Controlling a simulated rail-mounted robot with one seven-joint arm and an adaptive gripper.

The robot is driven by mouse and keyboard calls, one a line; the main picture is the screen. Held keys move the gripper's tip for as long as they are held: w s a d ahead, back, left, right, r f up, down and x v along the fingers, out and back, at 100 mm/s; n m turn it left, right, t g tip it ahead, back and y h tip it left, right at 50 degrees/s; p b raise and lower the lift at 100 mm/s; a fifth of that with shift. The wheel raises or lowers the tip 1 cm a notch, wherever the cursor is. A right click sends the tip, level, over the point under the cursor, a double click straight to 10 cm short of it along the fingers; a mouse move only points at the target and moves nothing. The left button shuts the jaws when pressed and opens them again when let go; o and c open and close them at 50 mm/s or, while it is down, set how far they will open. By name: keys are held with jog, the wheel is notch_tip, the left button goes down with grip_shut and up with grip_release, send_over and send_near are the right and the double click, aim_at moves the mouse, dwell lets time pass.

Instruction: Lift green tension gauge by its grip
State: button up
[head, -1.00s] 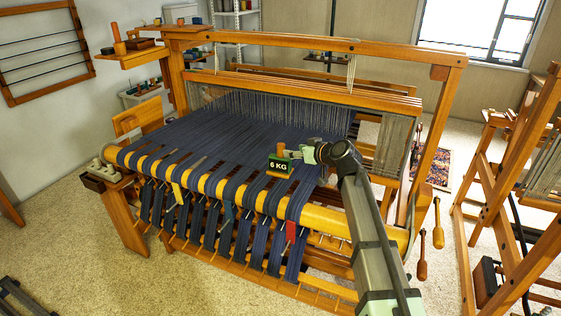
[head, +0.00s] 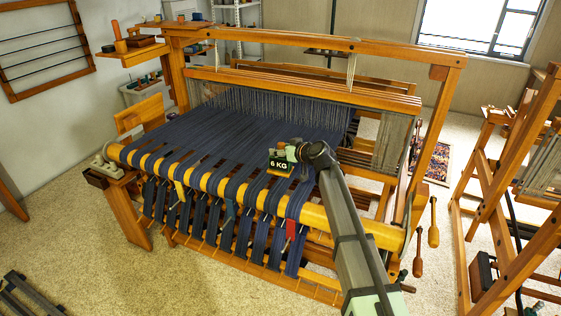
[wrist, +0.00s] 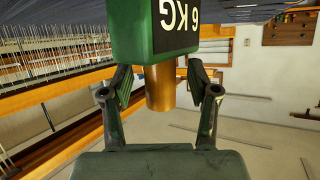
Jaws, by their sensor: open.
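The green tension gauge (head: 279,163), a block with a white "6 KG" label, is on the dark blue warp near the front beam of the loom. In the wrist view the gauge (wrist: 150,35) shows upside down at the top, with its brass-coloured cylindrical grip (wrist: 160,90) pointing toward me. My gripper (wrist: 160,86) is open, with one finger on each side of the grip. Gaps show between the fingers and the grip. In the head view my gripper (head: 291,150) is at the top of the gauge and hides the grip.
The loom's front beam (head: 313,215) runs close below the gauge, with coloured tags hanging among the warp strips. The castle beam (head: 310,90) and heddles stand behind. Wooden handles (head: 418,254) hang at the right side. The warp left of the gauge is clear.

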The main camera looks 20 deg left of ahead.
grip_shut()
